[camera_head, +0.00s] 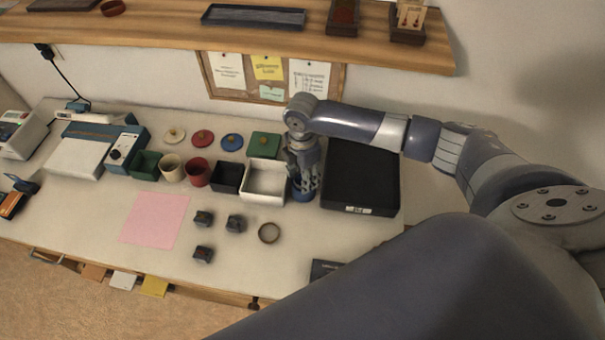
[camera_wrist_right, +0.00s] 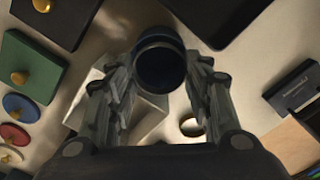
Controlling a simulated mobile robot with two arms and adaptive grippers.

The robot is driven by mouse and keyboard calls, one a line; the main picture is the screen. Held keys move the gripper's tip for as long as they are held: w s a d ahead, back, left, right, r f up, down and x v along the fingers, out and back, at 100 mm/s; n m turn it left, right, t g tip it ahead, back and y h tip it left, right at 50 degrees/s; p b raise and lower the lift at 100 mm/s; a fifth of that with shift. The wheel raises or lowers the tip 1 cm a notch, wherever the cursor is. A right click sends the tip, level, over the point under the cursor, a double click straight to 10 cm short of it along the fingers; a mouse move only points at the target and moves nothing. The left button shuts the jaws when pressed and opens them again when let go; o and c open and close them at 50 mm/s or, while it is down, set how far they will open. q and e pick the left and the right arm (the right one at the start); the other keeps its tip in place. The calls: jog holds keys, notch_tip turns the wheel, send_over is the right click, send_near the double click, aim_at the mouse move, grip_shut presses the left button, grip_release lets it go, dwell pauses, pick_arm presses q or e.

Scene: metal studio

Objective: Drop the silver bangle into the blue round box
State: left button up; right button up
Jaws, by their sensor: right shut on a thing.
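A round bangle (camera_head: 269,233) lies flat on the table, right of the small dark boxes. It looks dull brownish in the head view and golden in the wrist view (camera_wrist_right: 191,127). My right gripper (camera_head: 304,192) points down between the white square box and the black case. It is shut on the dark blue round box (camera_wrist_right: 160,62), whose round opening shows between the fingers in the wrist view. In the head view the fingers mostly hide this box. The blue lid (camera_head: 232,142) lies apart at the back. My left gripper is not in view.
A row holds a green box (camera_head: 146,165), cream (camera_head: 171,168) and red (camera_head: 198,173) round boxes, a black box (camera_head: 227,177) and a white box (camera_head: 263,195). The black case (camera_head: 360,185) stands right of my gripper.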

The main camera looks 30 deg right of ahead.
jog(key=shift+r+p, duration=0.1)
jog(key=shift+p, duration=0.3)
jog(key=o, duration=1.1)
notch_tip(320, 180, up, 12)
jog(key=shift+f, duration=0.1)
dwell(0.7)
